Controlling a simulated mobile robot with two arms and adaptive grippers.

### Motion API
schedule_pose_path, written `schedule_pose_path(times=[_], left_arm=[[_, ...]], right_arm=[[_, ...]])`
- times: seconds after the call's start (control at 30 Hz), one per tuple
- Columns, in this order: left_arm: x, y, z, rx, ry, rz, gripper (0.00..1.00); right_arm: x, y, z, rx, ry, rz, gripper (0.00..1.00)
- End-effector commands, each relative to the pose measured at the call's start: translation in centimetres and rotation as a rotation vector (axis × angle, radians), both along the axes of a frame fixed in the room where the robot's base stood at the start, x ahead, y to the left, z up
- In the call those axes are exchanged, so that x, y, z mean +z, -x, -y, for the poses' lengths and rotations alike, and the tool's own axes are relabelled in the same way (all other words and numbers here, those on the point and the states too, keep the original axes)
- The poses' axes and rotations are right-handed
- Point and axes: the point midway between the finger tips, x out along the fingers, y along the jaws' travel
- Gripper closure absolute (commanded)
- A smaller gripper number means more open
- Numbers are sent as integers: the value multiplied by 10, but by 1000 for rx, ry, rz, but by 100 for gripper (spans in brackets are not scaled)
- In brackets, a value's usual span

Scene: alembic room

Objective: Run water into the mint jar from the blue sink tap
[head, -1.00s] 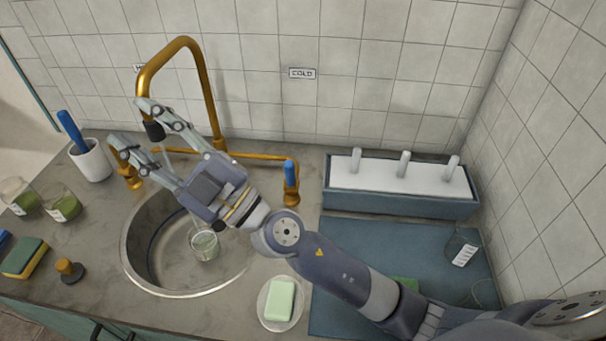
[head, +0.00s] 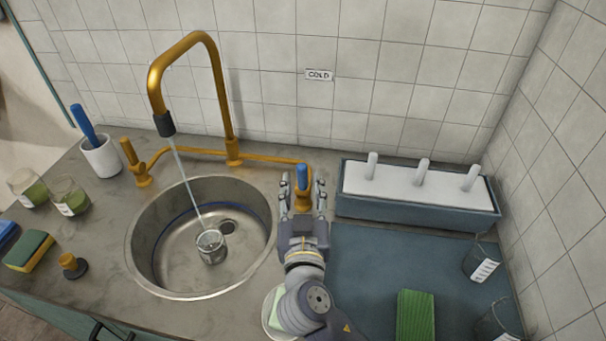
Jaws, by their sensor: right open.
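A small clear glass jar (head: 211,246) stands in the round steel sink, beside the drain. A thin stream of water (head: 188,185) runs from the brass spout's dark nozzle (head: 165,124) down to the jar's mouth. I cannot tell how full the jar is. The blue-handled tap (head: 302,178) stands behind the sink's right side, under the COLD label. My right gripper (head: 302,197) is open, with one finger on each side of this tap; I cannot tell whether they touch it. My left gripper is out of view.
The sink (head: 150,222) is otherwise empty. A brass-handled tap (head: 134,160) stands at its left. Jars with green contents (head: 70,196) and a sponge (head: 28,250) are at the far left. A blue-grey mat (head: 375,262) and rack (head: 410,208) lie on the right.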

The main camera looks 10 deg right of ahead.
Motion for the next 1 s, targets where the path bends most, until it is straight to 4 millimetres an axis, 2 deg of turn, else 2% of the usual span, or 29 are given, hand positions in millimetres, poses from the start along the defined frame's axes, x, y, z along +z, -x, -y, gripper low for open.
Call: schedule_pose_path(times=[0.03,0.13,0.2,0.4,0.5,0.7,0.93,0.97,1.0], left_arm=[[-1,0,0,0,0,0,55],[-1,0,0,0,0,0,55],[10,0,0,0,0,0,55],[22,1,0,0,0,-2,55],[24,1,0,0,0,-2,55],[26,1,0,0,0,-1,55],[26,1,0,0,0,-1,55],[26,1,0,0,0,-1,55],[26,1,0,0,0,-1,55]], right_arm=[[-14,0,0,2,8,-5,60],[-35,0,0,2,7,-4,60],[-25,-18,4,0,4,6,60],[-27,-53,12,0,4,3,60],[-29,-64,13,1,2,2,60],[-31,-73,15,1,0,1,60],[-31,-74,15,1,0,1,60],[-31,-74,15,1,0,1,64],[-31,-74,15,1,0,1,73]])
